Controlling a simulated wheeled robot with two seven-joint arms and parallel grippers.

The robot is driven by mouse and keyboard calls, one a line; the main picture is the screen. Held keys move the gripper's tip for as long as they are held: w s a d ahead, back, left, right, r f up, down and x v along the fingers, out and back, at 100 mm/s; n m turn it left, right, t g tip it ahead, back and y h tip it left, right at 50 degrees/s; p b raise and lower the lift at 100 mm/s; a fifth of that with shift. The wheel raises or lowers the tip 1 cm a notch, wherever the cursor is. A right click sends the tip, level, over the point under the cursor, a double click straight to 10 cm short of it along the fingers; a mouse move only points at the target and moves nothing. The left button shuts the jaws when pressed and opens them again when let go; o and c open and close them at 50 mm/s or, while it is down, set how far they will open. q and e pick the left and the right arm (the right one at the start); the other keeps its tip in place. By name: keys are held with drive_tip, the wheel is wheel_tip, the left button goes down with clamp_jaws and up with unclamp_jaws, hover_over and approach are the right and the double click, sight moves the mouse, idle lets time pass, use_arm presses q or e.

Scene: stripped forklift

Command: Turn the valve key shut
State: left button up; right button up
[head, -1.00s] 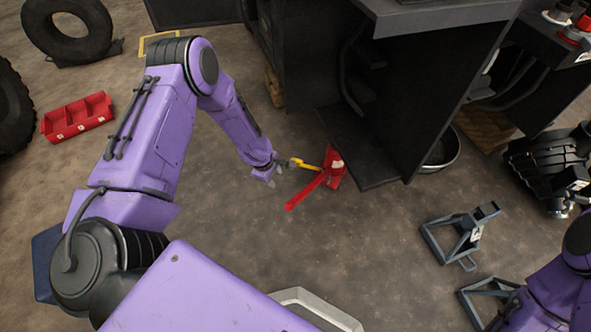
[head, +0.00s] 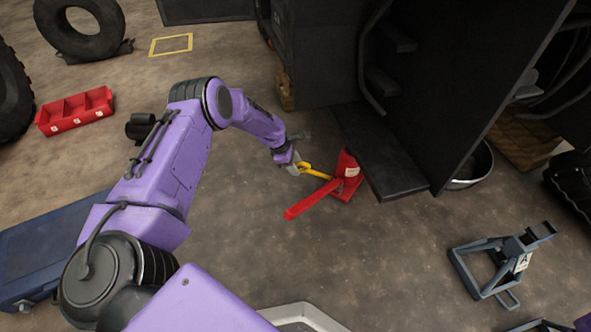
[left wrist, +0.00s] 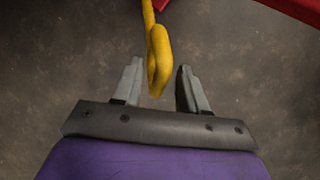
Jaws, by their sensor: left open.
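The valve key (head: 317,173) is a yellow bar with a looped end, fitted at a red jack (head: 347,176) on the floor. The jack's long red handle (head: 311,201) points down-left. My left gripper (head: 297,153) is open at the key's looped end. In the left wrist view the yellow loop (left wrist: 158,60) lies between the open fingers (left wrist: 160,78), with gaps on both sides, closer to the left finger. The jack shows only at the top edge there. My right gripper is not in view.
The dark forklift body (head: 430,100) stands just right of and behind the jack, with a low step plate (head: 385,165) beside it. A grey stand (head: 495,262) is at right. A red bin (head: 75,112) and tyres are at left. The floor in front is clear.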

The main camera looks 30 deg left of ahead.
use_arm(q)
drive_tip(key=shift+d+f, duration=0.1)
drive_tip(key=shift+f, duration=0.15)
clamp_jaws()
